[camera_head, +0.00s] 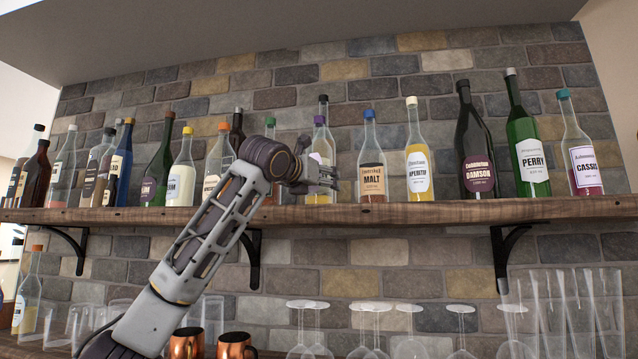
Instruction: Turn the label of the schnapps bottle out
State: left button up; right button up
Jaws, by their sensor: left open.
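No label that I can read says schnapps, so I cannot tell which bottle it is. My left gripper (326,176) is at the wooden shelf, in front of a clear bottle with a purple cap (320,147). It is open. It covers part of that bottle's body, and the label there is mostly hidden. A green-capped bottle (270,126) and a dark bottle (237,130) stand behind my left wrist, largely hidden by it. I cannot tell whether the fingers touch any bottle. My right gripper is not in view.
The wooden shelf (450,209) carries a row of bottles. The malt bottle (372,165) stands close to the right of my gripper, then the aperitif bottle (418,160). Below are stemmed glasses (411,345), tall clear glasses (560,310) and copper mugs (236,346).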

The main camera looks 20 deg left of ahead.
pick_arm(q)
jog(key=shift+m+h, duration=0.4)
jog(key=shift+h, duration=0.2)
jog(key=c, duration=0.8)
jog(key=shift+y, duration=0.3)
jog(key=shift+c, duration=0.2)
jog(key=shift+n, duration=0.3)
jog(key=shift+n+y, duration=1.4)
jog(key=shift+y, duration=0.9)
